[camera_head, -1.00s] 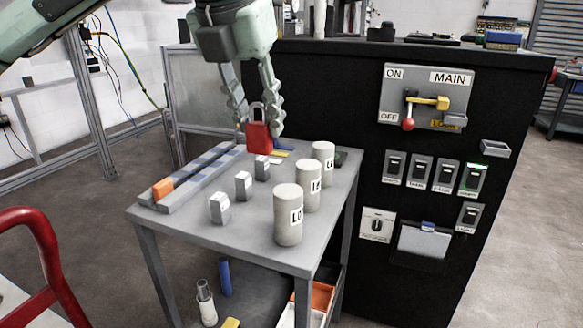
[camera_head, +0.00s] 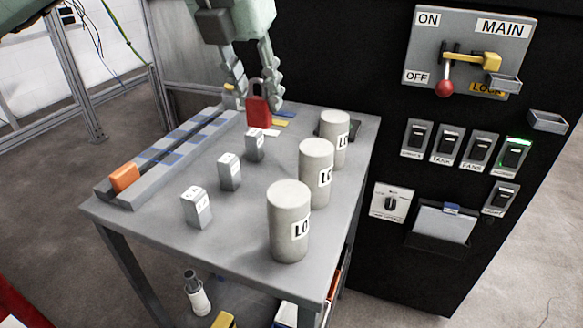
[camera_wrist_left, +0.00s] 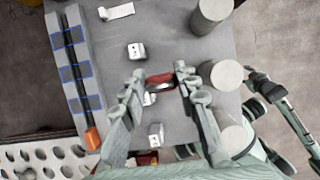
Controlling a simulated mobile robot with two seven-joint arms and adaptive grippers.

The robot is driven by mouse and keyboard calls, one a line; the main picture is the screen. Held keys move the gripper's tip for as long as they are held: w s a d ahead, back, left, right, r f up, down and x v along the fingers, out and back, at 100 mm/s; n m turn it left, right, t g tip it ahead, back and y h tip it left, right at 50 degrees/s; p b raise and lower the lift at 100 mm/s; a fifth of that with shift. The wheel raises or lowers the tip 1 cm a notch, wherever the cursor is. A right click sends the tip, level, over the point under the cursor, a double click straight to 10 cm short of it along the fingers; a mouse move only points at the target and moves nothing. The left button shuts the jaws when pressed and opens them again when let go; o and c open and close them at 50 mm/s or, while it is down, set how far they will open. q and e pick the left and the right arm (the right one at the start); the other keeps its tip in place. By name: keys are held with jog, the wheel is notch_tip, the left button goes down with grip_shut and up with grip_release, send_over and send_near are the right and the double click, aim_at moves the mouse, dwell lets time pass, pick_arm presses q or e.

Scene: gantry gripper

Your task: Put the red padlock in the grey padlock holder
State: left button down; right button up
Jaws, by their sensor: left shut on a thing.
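The red padlock (camera_head: 258,112) has a grey shackle and hangs upright over the far end of the grey table. My left gripper (camera_head: 256,97) comes down from the top of the head view and is shut on the padlock, fingers on either side. In the left wrist view the padlock (camera_wrist_left: 160,80) shows red between the two fingertips (camera_wrist_left: 161,76). A small open grey holder (camera_head: 548,122) is on the black cabinet, right of the main switch panel, and looks empty. Another small grey holder (camera_head: 503,84) sits at the lower right of that panel.
Three pale cylinders (camera_head: 289,222) stand along the table's right side. Several small grey blocks (camera_head: 196,208) stand mid-table. A grey rail (camera_head: 165,166) with an orange block (camera_head: 124,177) runs along the left. The black cabinet (camera_head: 340,60) rises behind and right of the grey table (camera_head: 240,262).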

pick_arm(q)
jog(key=shift+f, duration=0.4)
notch_tip(320, 180, down, 9)
jog(key=shift+r+p, duration=0.1)
jog(key=shift+p, duration=0.3)
jog(key=shift+f, duration=0.4)
pick_arm(e)
jog(key=shift+s+f, duration=0.15)
jog(key=shift+f, duration=0.65)
pick_arm(q)
jog(key=shift+f, duration=0.1)
